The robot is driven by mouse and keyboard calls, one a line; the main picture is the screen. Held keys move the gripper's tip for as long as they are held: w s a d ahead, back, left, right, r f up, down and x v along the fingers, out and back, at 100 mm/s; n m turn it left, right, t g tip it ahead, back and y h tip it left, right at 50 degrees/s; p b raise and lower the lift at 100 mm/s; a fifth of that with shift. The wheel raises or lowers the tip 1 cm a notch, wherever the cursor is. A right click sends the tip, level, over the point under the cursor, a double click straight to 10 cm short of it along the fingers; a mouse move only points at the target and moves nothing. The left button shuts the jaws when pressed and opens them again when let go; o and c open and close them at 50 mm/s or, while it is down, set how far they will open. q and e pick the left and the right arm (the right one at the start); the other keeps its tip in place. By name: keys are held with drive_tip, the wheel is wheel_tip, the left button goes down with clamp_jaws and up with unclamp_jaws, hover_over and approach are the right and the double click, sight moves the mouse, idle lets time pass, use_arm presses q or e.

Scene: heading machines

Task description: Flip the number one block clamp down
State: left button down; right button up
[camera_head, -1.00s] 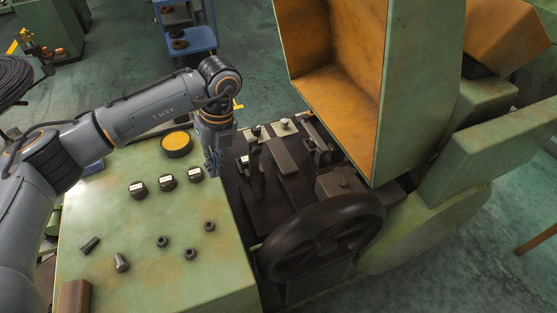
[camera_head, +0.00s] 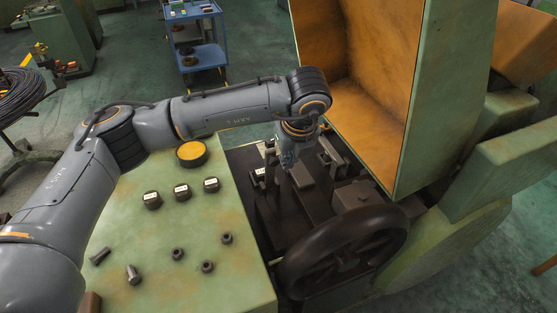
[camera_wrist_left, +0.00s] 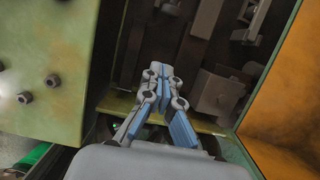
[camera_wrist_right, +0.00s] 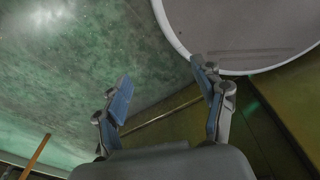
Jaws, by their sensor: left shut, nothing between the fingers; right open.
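The dark machine bed in the head view holds a small clamp part with a white label (camera_head: 258,173), just left of my left gripper. The number on the label is too small to read, so I cannot tell which clamp it is. My left gripper (camera_head: 288,160) hangs over the bed, shut and empty; its closed fingers also show in the left wrist view (camera_wrist_left: 158,75). It partly hides the parts beneath it, and I cannot tell whether it touches any. My right gripper (camera_wrist_right: 162,80) is open and empty in the right wrist view, and is out of the head view.
A dark handwheel (camera_head: 342,258) stands in front of the bed. A raised green cover with an orange inside (camera_head: 375,110) rises on the right. The green panel (camera_head: 215,265) at left carries a yellow button (camera_head: 192,152) and several dark knobs. A blue cart (camera_head: 203,57) stands behind.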

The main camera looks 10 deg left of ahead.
use_arm(q)
drive_tip(key=w+a+f+p, duration=0.3)
drive_tip(key=w+f+p, duration=0.1)
drive_tip(key=f, duration=0.3)
drive_tip(key=shift+w+a+p, duration=0.25)
drive_tip(key=shift+w+p, duration=0.1)
drive_tip(key=shift+w, duration=0.2)
drive_tip(key=shift+a, duration=0.1)
